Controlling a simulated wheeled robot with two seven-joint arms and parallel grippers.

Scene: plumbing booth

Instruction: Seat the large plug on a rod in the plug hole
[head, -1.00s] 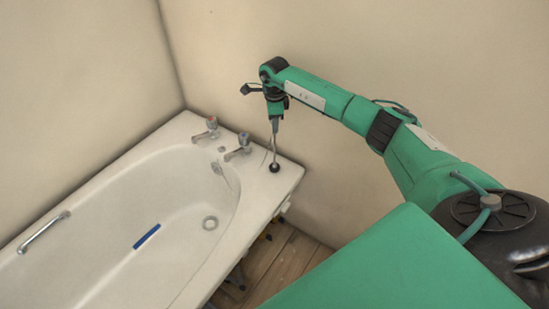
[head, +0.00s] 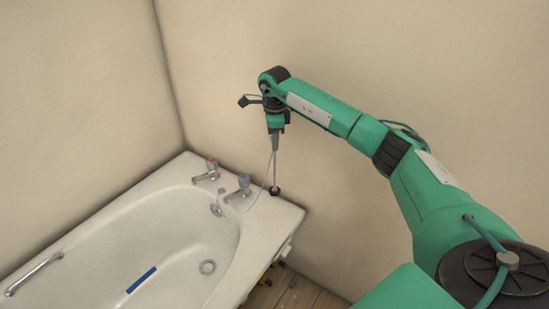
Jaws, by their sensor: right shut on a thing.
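The large plug (head: 274,190) is dark and round, at the lower end of a thin upright rod (head: 275,171). It shows over the bath's back right corner ledge; I cannot tell whether it touches the ledge. My right gripper (head: 275,149) points down and is shut on the rod's upper part. The plug hole (head: 207,267) is a round metal ring in the bath floor, uncovered, below and left of the plug. A thin pale cord or chain hangs beside the rod toward the taps. My left gripper is not in view.
The white bath (head: 285,222) stands in the corner against beige walls. Two taps (head: 238,188) stand on its back ledge, left of the plug. An overflow fitting (head: 216,210) is on the inner end wall. A blue strip (head: 141,280) lies inside the bath; a metal grab handle (head: 33,273) is at left.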

